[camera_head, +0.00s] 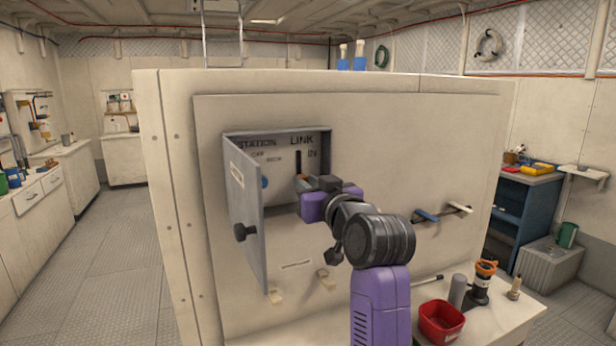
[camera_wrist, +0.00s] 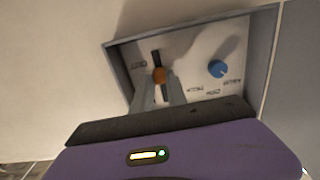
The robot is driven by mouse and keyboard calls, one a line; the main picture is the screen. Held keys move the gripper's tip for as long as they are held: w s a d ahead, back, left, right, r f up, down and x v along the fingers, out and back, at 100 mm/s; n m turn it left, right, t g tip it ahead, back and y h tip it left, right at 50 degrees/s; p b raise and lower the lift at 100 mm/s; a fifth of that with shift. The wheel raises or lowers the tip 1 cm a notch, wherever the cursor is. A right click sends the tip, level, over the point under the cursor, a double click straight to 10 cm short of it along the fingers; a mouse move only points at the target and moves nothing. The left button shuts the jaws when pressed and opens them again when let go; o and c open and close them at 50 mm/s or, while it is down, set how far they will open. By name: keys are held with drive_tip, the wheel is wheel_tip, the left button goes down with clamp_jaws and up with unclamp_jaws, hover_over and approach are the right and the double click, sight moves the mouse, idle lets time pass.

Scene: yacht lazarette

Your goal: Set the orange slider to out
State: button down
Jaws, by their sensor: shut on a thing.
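The orange slider (camera_wrist: 160,75) sits in a dark vertical slot inside an open wall box. In the wrist view, which is upside down, my gripper (camera_wrist: 161,85) has its two grey fingers closed on either side of the slider. In the head view only a little of the slider (camera_head: 302,177) shows beside my gripper (camera_head: 306,181). Bare slot shows above it there, near the label IN under the heading LINK. Some slot also shows on the opposite side in the wrist view. The small label beside the slot there is too blurred to read.
A blue knob (camera_wrist: 217,69) is beside the slider, under STATION. The box's grey door (camera_head: 246,215) stands open on the left with a dark handle. Below right, a ledge holds a red bin (camera_head: 441,322) and an orange-topped item (camera_head: 484,280).

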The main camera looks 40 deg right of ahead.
drive_tip(key=shift+f, duration=1.45)
drive_tip(key=c, duration=1.3)
unclamp_jaws()
drive_tip(key=shift+r, duration=0.1)
drive_tip(key=b+v, duration=0.1)
drive_tip(key=v, duration=0.7)
drive_tip(key=shift+b, duration=0.4)
drive_tip(key=shift+w, duration=0.1)
